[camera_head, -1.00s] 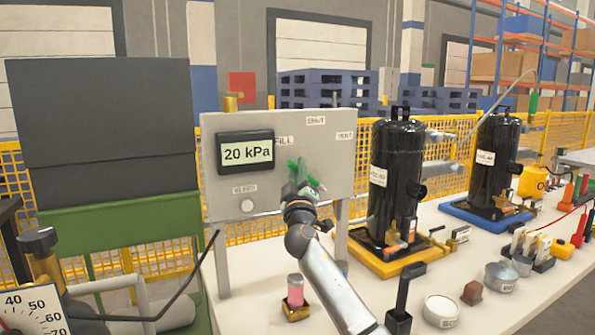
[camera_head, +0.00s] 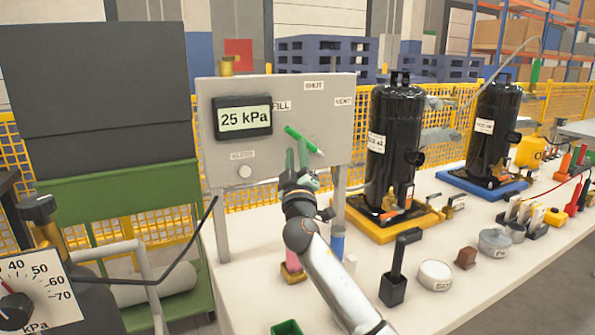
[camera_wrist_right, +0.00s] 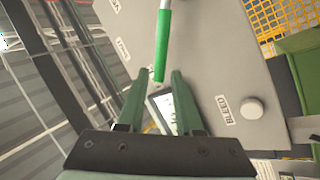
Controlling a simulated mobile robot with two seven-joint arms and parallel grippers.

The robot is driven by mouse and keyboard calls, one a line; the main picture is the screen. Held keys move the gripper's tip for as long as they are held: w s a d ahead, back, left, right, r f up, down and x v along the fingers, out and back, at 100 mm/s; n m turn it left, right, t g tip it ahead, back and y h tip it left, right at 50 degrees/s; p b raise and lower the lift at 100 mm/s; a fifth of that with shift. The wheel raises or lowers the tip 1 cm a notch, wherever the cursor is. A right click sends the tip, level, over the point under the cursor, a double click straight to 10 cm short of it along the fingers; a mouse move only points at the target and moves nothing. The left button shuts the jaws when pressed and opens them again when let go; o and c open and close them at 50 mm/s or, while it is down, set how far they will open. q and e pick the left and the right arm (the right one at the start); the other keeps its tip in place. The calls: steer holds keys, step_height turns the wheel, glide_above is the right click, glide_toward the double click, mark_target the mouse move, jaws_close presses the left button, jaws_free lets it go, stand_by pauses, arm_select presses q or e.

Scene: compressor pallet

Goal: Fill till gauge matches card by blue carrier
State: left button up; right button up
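The grey panel (camera_head: 215,170) carries a digital gauge (camera_head: 244,117) reading 25 kPa. A green-gripped lever (camera_head: 305,140) slants on the panel, its upper left end near the FILL label. My right gripper (camera_head: 297,157) is just below and in front of the lever. In the right wrist view, its two green fingers (camera_wrist_right: 157,92) are apart, with the lever's green end (camera_wrist_right: 160,60) just ahead of their tips; I see no grip on it. The blue carrier (camera_head: 482,186) holds a black compressor. Small cards (camera_head: 513,210) stand in front of it, too small to read. My left gripper is out of view.
A yellow carrier (camera_head: 395,225) with another black compressor stands right of the panel. A black holder (camera_head: 393,288), round tins (camera_head: 435,275) and a pink cylinder (camera_head: 292,262) stand on the white bench near my right arm. A dial (camera_head: 45,290) is at lower left.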

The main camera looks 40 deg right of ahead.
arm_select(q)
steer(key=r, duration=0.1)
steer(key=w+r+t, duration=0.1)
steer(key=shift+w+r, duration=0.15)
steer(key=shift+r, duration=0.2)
arm_select(e)
steer(key=v, duration=0.6)
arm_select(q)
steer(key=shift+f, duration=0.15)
